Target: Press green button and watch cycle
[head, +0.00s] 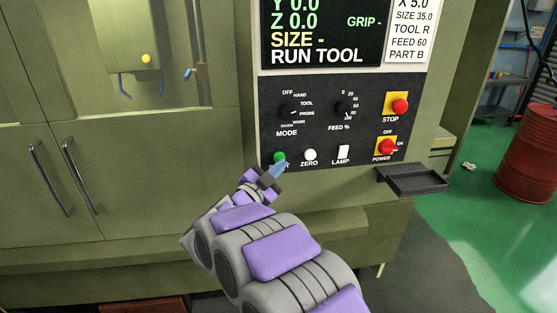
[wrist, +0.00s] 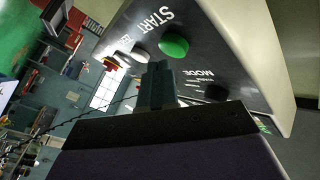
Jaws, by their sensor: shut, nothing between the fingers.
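The green button (head: 279,156) is at the lower left of the machine's control panel (head: 322,118). In the wrist view the green button (wrist: 173,45) shows beside the word START. My gripper (head: 280,166) is shut and empty, with its tip just below the green button in the head view. In the wrist view my gripper (wrist: 158,68) points at the panel near the button's lower left. I cannot tell whether it touches. The screen (head: 320,30) above reads Y 0.0, Z 0.0, SIZE -, GRIP - and RUN TOOL.
The white ZERO button (head: 310,155) and LAMP switch (head: 343,153) are to the right of the green button. A red STOP button (head: 400,106) and red POWER knob (head: 386,147) are farther right. A dark tray (head: 413,180) juts out below. A red barrel (head: 528,152) stands at right.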

